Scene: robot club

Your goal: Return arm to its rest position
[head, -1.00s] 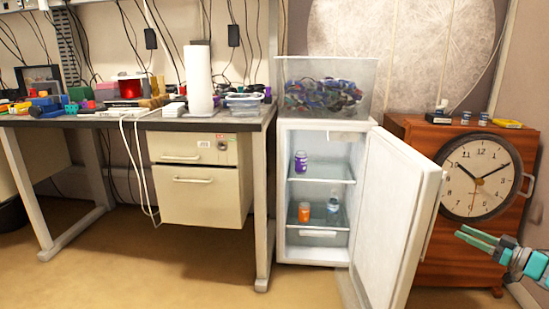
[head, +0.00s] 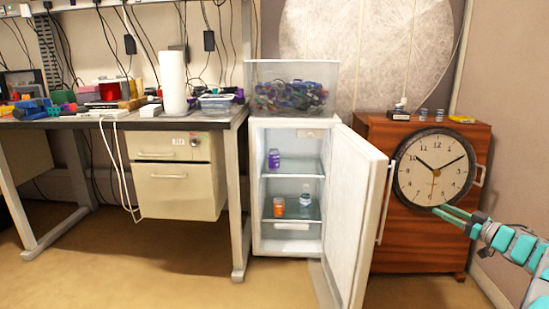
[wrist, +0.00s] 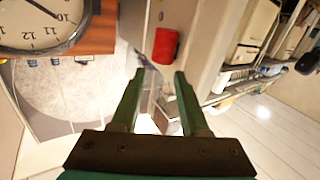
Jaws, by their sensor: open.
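My gripper (head: 440,211) is at the right of the head view, in front of the wooden cabinet with the clock. Its green fingers point left. In the wrist view my gripper (wrist: 158,75) shows two green fingers spread apart with nothing between them. My teal arm reaches in from the right edge of the head view.
A small white fridge (head: 257,190) stands open, its door (head: 355,215) swung toward me, left of my gripper. A clock (head: 433,168) is on the wooden cabinet (head: 410,247). A cluttered desk (head: 235,118) is at left. The floor in front is clear.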

